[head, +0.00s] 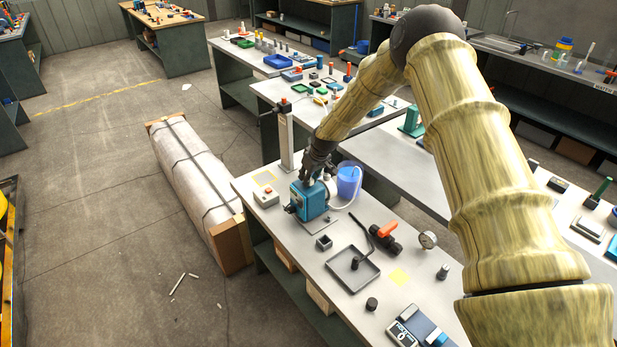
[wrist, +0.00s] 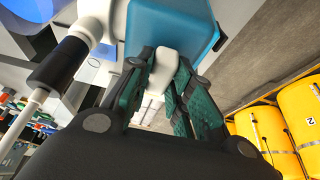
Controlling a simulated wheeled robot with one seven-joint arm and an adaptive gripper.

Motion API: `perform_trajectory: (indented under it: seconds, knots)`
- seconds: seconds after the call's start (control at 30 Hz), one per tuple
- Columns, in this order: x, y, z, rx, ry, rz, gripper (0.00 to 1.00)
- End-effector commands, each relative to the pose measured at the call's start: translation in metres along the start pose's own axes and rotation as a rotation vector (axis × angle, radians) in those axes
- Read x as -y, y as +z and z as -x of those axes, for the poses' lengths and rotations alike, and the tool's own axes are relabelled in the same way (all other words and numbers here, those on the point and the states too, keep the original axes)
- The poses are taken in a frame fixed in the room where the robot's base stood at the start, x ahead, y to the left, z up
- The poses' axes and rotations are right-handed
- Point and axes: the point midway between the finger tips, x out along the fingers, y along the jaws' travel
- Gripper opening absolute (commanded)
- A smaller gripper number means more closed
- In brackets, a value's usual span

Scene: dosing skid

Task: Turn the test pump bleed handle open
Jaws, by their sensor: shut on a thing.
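The test pump (head: 312,202) is a blue box near the far left end of the nearest bench, and its blue body (wrist: 172,22) fills the top of the wrist view. My gripper (head: 318,172) reaches down onto the pump's top from above. In the wrist view, my gripper's dark green fingers (wrist: 163,66) are closed on both sides of a small white piece, which I take for the bleed handle (wrist: 156,80). The fingers hide part of it, and its turn angle is hard to judge. In the head view my gripper hides the handle.
A blue container (head: 349,181) with a clear hose stands right behind the pump.

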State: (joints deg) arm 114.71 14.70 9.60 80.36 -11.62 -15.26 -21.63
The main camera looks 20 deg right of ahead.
Motion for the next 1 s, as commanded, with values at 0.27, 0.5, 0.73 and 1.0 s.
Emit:
perform_trajectory:
  seconds: [0.27,0.5,0.73,1.0]
  knots:
    - [-0.0019,0.0005,-0.0036,-0.004,-0.038,0.088,0.00]
    - [-0.0041,0.0014,-0.0062,-0.005,-0.111,0.264,0.00]
    - [-0.0050,0.0004,-0.0059,-0.006,-0.193,0.467,0.00]
    - [-0.0054,-0.0010,-0.0052,-0.004,-0.291,0.707,0.00]
